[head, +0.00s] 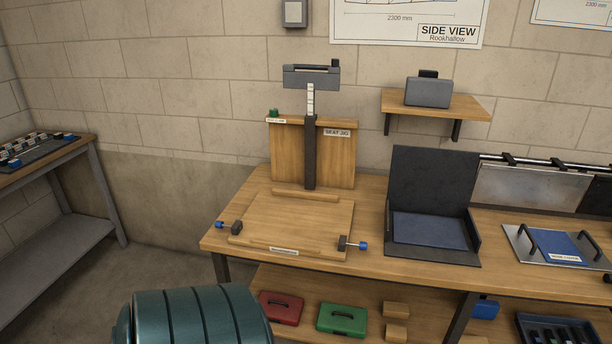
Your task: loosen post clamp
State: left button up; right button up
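The seat jig (342,170) stands on the wooden workbench (375,267), with a wooden back board and a flat wooden base. A dark upright post sleeve (309,160) rises at the board, with a pale marked post (310,100) coming out of its top. A grey head block (311,77) sits on the post, with a small dark upright piece (335,65) at its right end. A small green part (273,113) sits on the board's top left. I cannot tell which part is the post clamp. Neither gripper is in view.
Two dark blocks with blue knobs (221,225) (363,245) flank the jig base. A black stand with a blue pad (430,230) is to the right. A wall shelf (437,103) holds a grey box. Red and green cases (342,319) lie on the lower shelf.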

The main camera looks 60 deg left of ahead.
aim_at(273, 112)
jog(key=u, duration=1)
jog(key=i+u, duration=0.25)
jog(key=u, duration=0.2)
jog(key=i+u, duration=0.25)
jog(key=u, duration=0.15)
jog(key=i+l+u, duration=0.1)
jog(key=i+u, duration=0.15)
jog(key=u, duration=0.2)
jog(key=i+l+u, duration=0.35)
jog(key=i+l, duration=0.65)
jog(key=l, duration=0.1)
